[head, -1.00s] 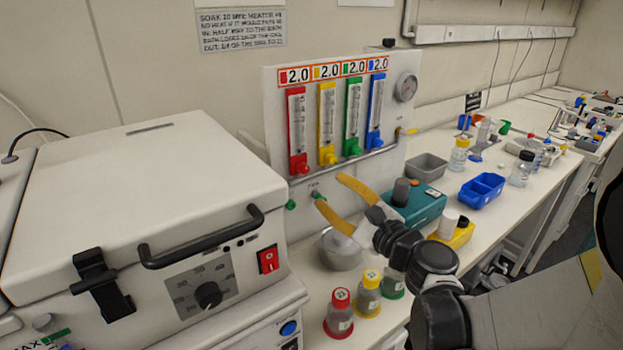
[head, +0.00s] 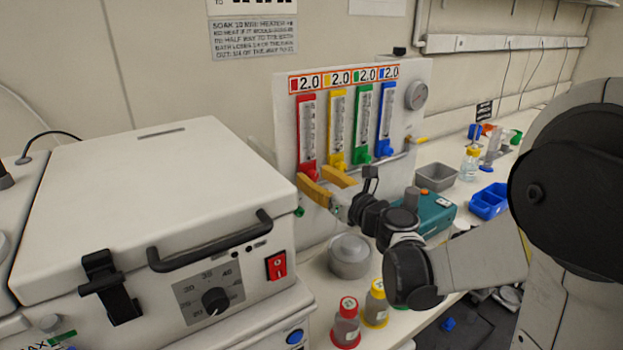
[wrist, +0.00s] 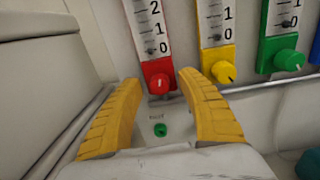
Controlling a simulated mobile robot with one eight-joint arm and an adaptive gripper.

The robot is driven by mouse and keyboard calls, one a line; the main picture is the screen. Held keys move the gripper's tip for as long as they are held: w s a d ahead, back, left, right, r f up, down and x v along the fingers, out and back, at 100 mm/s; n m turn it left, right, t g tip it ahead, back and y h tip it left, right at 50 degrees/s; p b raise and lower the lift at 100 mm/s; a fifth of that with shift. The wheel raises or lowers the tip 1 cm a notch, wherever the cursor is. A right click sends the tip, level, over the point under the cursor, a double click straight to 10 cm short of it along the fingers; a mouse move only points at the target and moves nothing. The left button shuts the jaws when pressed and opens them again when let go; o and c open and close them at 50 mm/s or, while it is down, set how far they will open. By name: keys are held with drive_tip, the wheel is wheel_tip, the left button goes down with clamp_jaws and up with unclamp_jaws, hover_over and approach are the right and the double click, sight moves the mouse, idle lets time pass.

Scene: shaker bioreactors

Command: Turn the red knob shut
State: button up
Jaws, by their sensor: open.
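The red knob (wrist: 159,84) sits at the foot of the red flowmeter (head: 307,130), the leftmost of the coloured tubes on the white panel. In the wrist view it lies just beyond and between my gripper's two yellow fingertips, with a short pale mark on its face. My gripper (wrist: 160,88) is open and empty, with one finger to each side of the knob and apart from it. In the head view my gripper (head: 318,182) is just below the red flowmeter, and its fingers partly hide the knob.
The yellow knob (wrist: 224,72) and green knob (wrist: 287,62) are to the right. A small green fitting (wrist: 160,130) is on the panel below the red knob. The large white box (head: 150,200) stands close on the left. Capped bottles (head: 346,325) stand below my arm.

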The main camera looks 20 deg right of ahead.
drive_tip(key=shift+w+a, duration=0.25)
drive_tip(key=shift+w, duration=0.4)
clamp_jaws()
drive_tip(key=n, duration=0.3)
unclamp_jaws()
